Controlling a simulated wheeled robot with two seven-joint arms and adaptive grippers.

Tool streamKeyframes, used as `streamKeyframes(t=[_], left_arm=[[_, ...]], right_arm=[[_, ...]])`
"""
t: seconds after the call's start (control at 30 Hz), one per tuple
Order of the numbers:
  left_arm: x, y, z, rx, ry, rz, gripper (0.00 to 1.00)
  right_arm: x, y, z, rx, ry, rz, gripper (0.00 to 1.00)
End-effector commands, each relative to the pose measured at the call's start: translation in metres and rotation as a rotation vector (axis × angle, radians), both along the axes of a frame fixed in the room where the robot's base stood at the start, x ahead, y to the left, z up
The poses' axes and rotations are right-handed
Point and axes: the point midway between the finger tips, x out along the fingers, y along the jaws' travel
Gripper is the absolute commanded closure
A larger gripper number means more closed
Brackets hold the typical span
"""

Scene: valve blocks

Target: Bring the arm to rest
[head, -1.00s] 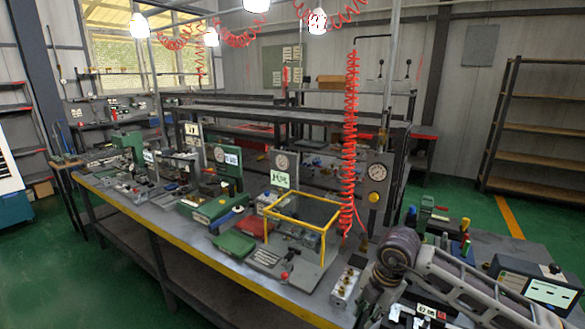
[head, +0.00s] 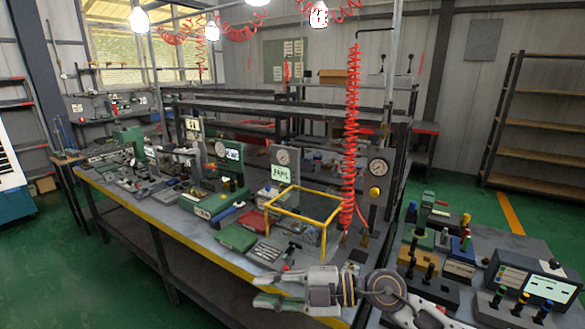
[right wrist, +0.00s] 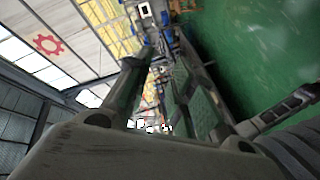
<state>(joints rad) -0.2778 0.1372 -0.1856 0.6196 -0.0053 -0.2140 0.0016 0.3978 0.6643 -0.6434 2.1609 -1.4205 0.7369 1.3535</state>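My right gripper (head: 262,291) shows at the bottom of the head view, pointing left in front of the bench's (head: 190,237) yellow front edge. Its two green-tipped fingers are apart, with nothing seen between them. In the right wrist view the gripper (right wrist: 160,75) looks out along the room, with the green floor to the right and the windows to the left. My left gripper is not in view.
A yellow frame (head: 322,218) stands on the bench behind my right gripper. A red coiled hose (head: 352,130) hangs beside it. Valve blocks (head: 425,260) and a box with a screen (head: 535,282) stand at right. Green floor (head: 120,285) lies open at lower left.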

Motion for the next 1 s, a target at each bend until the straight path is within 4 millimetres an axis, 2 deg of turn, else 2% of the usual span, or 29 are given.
streamKeyframes(t=[0.27, 0.53, 0.77, 1.0], left_arm=[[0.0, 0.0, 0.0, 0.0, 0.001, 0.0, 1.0], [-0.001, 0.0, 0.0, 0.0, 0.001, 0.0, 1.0], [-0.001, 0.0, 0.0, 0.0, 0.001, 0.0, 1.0], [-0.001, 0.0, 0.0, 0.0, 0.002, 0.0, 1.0]], right_arm=[[0.014, -0.003, 0.055, 0.312, 0.001, -0.145, 0.76], [0.042, -0.034, 0.089, 0.552, 0.037, -0.362, 0.76], [0.069, -0.075, 0.094, 0.697, 0.102, -0.589, 0.76], [0.095, -0.125, 0.074, 0.778, 0.201, -0.852, 0.76]])
